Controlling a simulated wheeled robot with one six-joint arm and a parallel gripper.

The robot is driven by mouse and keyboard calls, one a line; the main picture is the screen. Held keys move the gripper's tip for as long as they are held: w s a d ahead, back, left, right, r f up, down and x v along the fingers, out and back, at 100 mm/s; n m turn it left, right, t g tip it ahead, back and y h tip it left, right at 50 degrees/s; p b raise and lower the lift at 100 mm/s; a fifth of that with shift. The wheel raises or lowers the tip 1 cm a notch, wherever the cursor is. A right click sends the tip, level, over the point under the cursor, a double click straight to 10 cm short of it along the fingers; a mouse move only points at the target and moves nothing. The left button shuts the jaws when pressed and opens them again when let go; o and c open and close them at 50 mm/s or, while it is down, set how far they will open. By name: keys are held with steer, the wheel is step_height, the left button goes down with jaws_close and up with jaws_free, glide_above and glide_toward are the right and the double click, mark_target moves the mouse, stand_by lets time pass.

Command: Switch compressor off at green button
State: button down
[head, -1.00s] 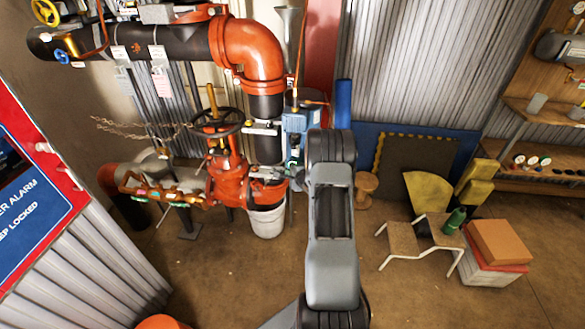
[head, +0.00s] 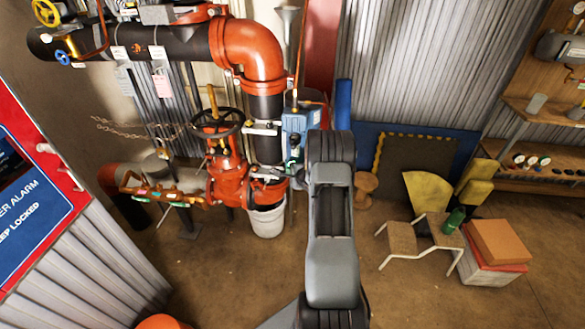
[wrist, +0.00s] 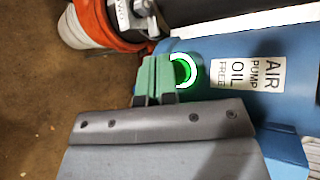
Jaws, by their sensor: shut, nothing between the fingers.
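The blue compressor (head: 297,121) stands behind the red pipework in the head view, partly hidden by my arm. In the wrist view its blue casing (wrist: 215,48) carries a white label reading "AIR PUMP OIL FREE" (wrist: 248,73). The green button (wrist: 184,71) sits left of the label, with a white ring partly showing around it. My gripper (wrist: 163,62) has green fingers, shut and empty. Its tips are right at the button and cover its left side. I cannot tell whether they touch it.
A red valve with a handwheel (head: 218,123) and a white bucket (head: 267,221) stand left of the compressor. A wooden spool (head: 366,187), a stool (head: 403,238) and stacked boxes (head: 490,262) are to the right. The floor in front is mostly clear.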

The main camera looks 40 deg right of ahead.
steer(key=shift+w+d+r, duration=0.25)
steer(key=shift+w+d, duration=0.2)
steer(key=shift+d, duration=0.15)
stand_by(1.3)
steer(key=shift+s+a+f+p, duration=0.1)
steer(key=shift+s+p, duration=0.05)
steer(key=shift+p, duration=0.15)
steer(key=shift+s+a+f, duration=0.15)
steer(key=shift+s+a, duration=0.1)
steer(key=shift+s, duration=0.35)
steer(key=shift+a, duration=0.1)
steer(key=s+a+p, duration=0.1)
steer(key=s+a, duration=0.2)
steer(key=shift+s+a, duration=0.25)
steer(key=shift+a, duration=0.05)
stand_by(0.7)
